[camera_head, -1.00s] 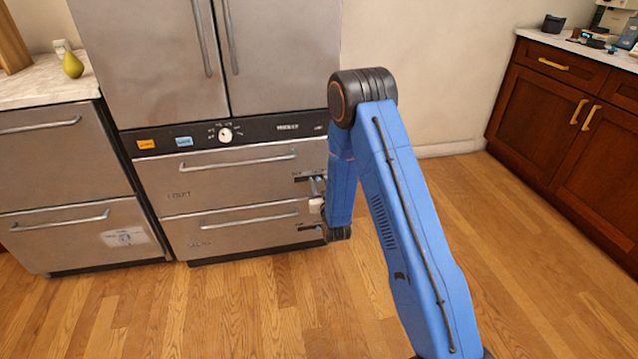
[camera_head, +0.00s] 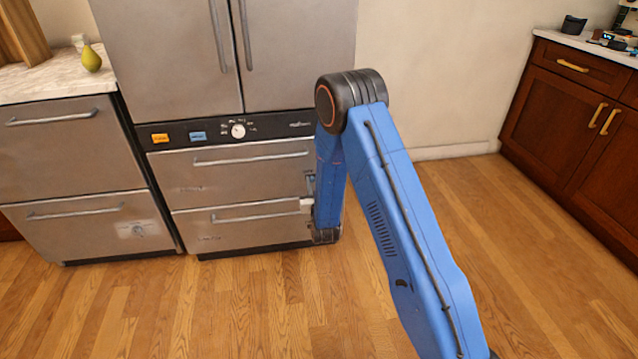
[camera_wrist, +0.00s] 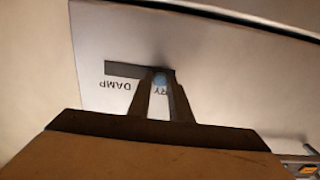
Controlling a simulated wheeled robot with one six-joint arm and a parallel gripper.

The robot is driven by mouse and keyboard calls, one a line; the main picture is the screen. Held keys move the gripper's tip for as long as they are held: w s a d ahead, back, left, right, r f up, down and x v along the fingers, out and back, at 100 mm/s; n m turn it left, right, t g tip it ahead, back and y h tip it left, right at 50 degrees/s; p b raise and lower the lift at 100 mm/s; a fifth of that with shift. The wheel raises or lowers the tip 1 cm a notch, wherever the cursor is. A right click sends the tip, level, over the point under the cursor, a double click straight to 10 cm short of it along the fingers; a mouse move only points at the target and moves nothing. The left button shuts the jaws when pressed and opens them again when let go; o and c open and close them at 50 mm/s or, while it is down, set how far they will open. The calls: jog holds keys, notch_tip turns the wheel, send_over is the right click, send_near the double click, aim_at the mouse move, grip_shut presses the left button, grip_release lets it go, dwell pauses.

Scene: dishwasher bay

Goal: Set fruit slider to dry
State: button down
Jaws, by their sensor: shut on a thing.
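The slider (camera_wrist: 160,78) shows in the wrist view as a small pale blue knob in a dark slot (camera_wrist: 122,70) on a light panel. My gripper (camera_wrist: 161,82) is shut on it. The panel's lettering is upside down: "DAMP" is left of the fingers, and the "DRY" label is partly covered by them. The knob is near the slot's right end in this view, on the DRY side. In the head view the fruit drawer (camera_head: 230,178) is the upper one under the control strip. My arm hides most of the drawers' right edge, including the slider.
Below is a second drawer (camera_head: 250,232), shut. A control strip (camera_head: 270,128) with a white dial (camera_head: 238,130) is above. A dishwasher-like drawer unit (camera_head: 55,150) stands left, with a pear (camera_head: 91,59) on its counter. Wooden cabinets (camera_head: 560,110) stand right. The floor is clear.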

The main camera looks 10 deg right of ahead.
jog(key=shift+a, duration=0.25)
jog(key=c, duration=1.6)
grip_release()
jog(key=shift+a, duration=0.1)
jog(key=shift+s, duration=0.1)
jog(key=s, duration=1.7)
jog(key=shift+s, duration=0.15)
